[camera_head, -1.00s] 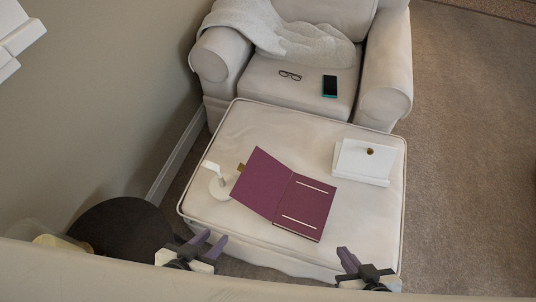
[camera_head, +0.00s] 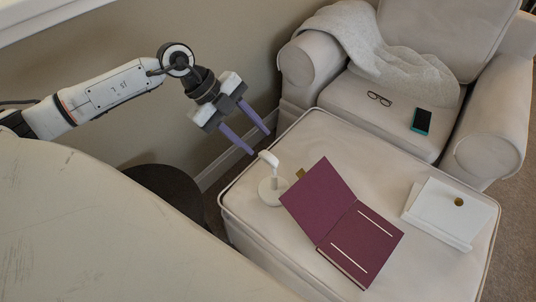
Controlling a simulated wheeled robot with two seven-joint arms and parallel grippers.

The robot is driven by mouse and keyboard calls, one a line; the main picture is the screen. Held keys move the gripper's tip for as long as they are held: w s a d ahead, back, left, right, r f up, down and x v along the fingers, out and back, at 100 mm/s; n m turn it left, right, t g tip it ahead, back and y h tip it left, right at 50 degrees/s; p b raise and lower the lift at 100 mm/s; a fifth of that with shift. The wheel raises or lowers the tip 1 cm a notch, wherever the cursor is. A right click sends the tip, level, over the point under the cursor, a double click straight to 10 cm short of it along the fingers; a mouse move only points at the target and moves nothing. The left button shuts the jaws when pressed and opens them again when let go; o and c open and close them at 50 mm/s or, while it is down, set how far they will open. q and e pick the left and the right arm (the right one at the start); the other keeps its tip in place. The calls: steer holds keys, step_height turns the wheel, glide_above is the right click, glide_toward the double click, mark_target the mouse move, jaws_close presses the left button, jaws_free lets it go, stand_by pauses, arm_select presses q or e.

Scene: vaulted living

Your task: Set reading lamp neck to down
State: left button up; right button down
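The reading lamp (camera_head: 270,188) is small and white, with a round base on the ottoman's left part. Its neck stands up from the base and its head (camera_head: 268,158) is at the top, tilted. My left gripper (camera_head: 259,143) is open and empty, its two purple fingers spread and pointing down toward the lamp head. The fingertips are just above and left of the head in the picture; I cannot tell whether they touch it. My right gripper is out of view.
An open maroon book (camera_head: 345,222) lies on the cream ottoman (camera_head: 300,135), right beside the lamp. A white box-like item (camera_head: 447,212) sits at the ottoman's right. Behind is an armchair (camera_head: 480,150) with a blanket, glasses (camera_head: 379,99) and phone (camera_head: 421,121). A dark round table (camera_head: 170,188) is at left.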

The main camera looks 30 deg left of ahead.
mark_target(266, 153)
arm_select(q)
steer(key=shift+y, duration=0.3)
steer(key=x, duration=0.3)
steer(key=a+b+x, duration=0.1)
steer(key=x, duration=0.5)
steer(key=shift+w+a+f, duration=0.15)
steer(key=shift+f, duration=0.45)
jaws_close()
